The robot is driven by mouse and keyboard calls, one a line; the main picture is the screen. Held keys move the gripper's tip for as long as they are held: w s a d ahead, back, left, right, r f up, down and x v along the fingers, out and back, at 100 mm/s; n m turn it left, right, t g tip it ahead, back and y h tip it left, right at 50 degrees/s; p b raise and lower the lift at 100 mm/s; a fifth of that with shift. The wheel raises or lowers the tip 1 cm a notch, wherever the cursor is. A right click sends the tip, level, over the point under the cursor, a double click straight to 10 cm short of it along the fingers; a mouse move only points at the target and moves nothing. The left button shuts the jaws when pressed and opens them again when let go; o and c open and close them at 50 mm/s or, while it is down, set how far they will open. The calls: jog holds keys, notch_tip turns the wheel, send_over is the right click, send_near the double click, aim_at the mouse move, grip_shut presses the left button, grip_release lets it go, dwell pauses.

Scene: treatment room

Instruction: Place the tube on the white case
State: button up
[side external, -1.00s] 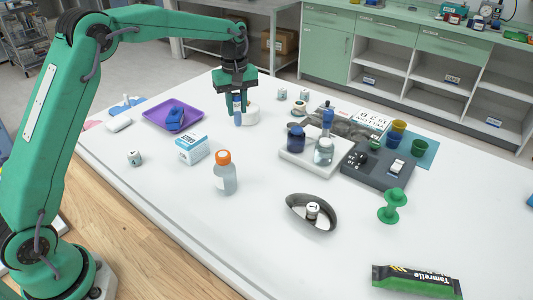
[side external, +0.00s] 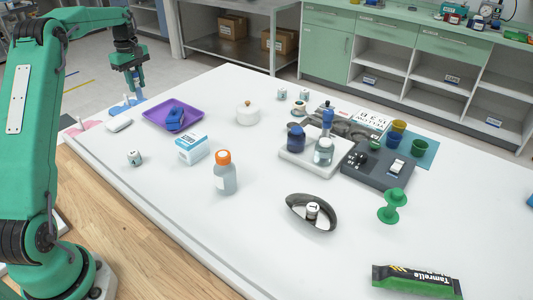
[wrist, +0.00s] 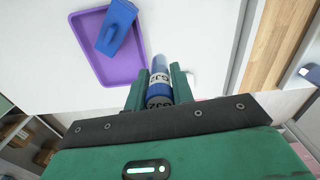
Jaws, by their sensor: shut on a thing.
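My gripper (side external: 134,86) is shut on the tube and holds it above the far left end of the table. In the wrist view the blue tube (wrist: 159,82), with dark and grey bands of lettering, stands between the two green fingers (wrist: 161,88). In the side view the tube is small and partly covered by the fingers. The white case (side external: 118,125) lies on the table near its left edge, lower in the picture than my gripper and apart from it. In the wrist view a white piece shows beside the right finger; I cannot tell whether it is the case.
A purple tray (side external: 172,114) with a blue object (side external: 176,116) lies right of the case. A white lidded pot (side external: 248,114), a blue and white box (side external: 191,149) and an orange-capped bottle (side external: 224,173) stand farther right.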

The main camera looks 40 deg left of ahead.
jog(key=s+a, duration=0.3)
jog(key=a, duration=0.1)
send_over(110, 123)
notch_tip(110, 123, down, 7)
jog(key=shift+d+f+n, duration=0.2)
jog(key=shift+f+n, duration=0.2)
jog(key=shift+f, duration=1.55)
jog(key=shift+f, duration=0.1)
jog(key=o, duration=1)
jog(key=shift+c, duration=0.2)
notch_tip(110, 123, up, 12)
